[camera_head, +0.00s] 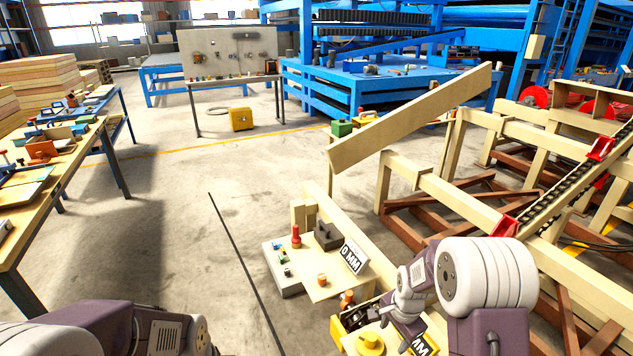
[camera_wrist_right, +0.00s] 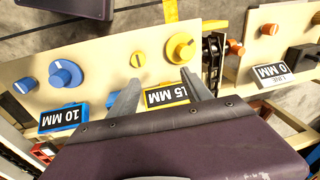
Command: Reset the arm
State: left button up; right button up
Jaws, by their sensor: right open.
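My right arm comes in at the lower right of the head view, with its gripper (camera_head: 392,318) low over a control panel. In the right wrist view the two fingers of the right gripper (camera_wrist_right: 160,88) are apart with nothing between them. They lie over the panel near a yellow "1.5 MM" label (camera_wrist_right: 166,95). A large yellow knob (camera_wrist_right: 181,48) is just beyond the fingertips. My left arm shows only as links at the bottom left of the head view; its gripper is out of sight.
Blue knobs (camera_wrist_right: 66,75) with a "10 MM" label (camera_wrist_right: 61,117) are at left, and a "0 MM" board (camera_wrist_right: 272,74) at right. A wooden frame with a chain (camera_head: 560,190) stands right. A cluttered workbench (camera_head: 60,180) stands left. The middle floor is clear.

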jog(key=s+a+r+n+p, duration=0.1)
jog(key=s+a+r+n, duration=0.35)
jog(key=r, duration=0.45)
pick_arm(q)
notch_tip(320, 180, up, 2)
jog(key=shift+s+a+r+p, duration=0.1)
jog(key=shift+r+p, duration=0.15)
jog(key=shift+p, duration=0.05)
pick_arm(e)
jog(key=s+n, duration=0.8)
jog(key=s, duration=0.2)
jog(key=shift+s+f+g, duration=0.25)
jog(key=shift+s+g, duration=0.05)
